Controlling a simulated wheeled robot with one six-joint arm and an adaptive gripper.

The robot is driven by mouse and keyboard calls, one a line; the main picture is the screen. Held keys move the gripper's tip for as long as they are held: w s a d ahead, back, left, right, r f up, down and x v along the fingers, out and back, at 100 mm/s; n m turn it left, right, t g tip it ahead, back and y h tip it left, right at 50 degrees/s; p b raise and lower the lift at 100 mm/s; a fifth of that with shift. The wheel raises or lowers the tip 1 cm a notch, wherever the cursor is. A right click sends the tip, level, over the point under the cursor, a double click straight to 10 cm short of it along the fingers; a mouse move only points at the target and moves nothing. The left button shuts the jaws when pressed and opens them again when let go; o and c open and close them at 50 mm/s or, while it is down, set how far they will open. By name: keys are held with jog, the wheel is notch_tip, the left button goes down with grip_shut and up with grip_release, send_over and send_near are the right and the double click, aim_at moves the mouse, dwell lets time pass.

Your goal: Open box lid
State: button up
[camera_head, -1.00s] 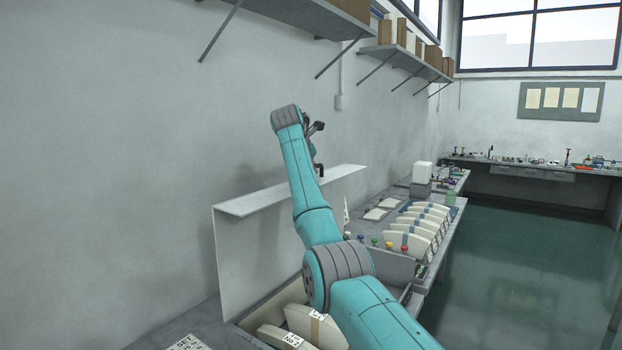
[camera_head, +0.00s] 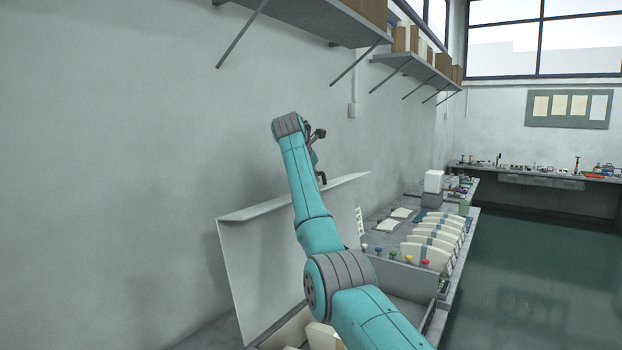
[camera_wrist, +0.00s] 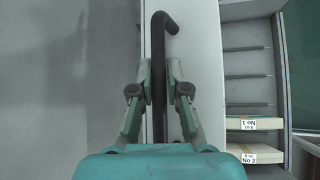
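The box lid (camera_head: 275,265) is a pale grey panel with a bent flange along its top edge. It stands raised and leans back toward the wall. A dark hooked handle (camera_wrist: 158,45) shows at the lid's edge in the wrist view. My gripper (camera_wrist: 159,80) has one finger on each side of the handle, close against it, and appears shut on it. In the head view my gripper (camera_head: 317,160) is above the lid's top edge. My arm covers much of the box (camera_head: 405,280) and its contents.
Curved pale pieces (camera_head: 438,240) stand in a row on the bench to the right. Coloured knobs (camera_head: 395,254) line the box's far side. A wall shelf (camera_head: 310,20) hangs above. The wrist view shows labelled pieces (camera_wrist: 254,153) inside the box. Open floor lies at right.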

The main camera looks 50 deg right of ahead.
jog(key=o, duration=0.3)
jog(key=v, duration=1.2)
dwell(0.4)
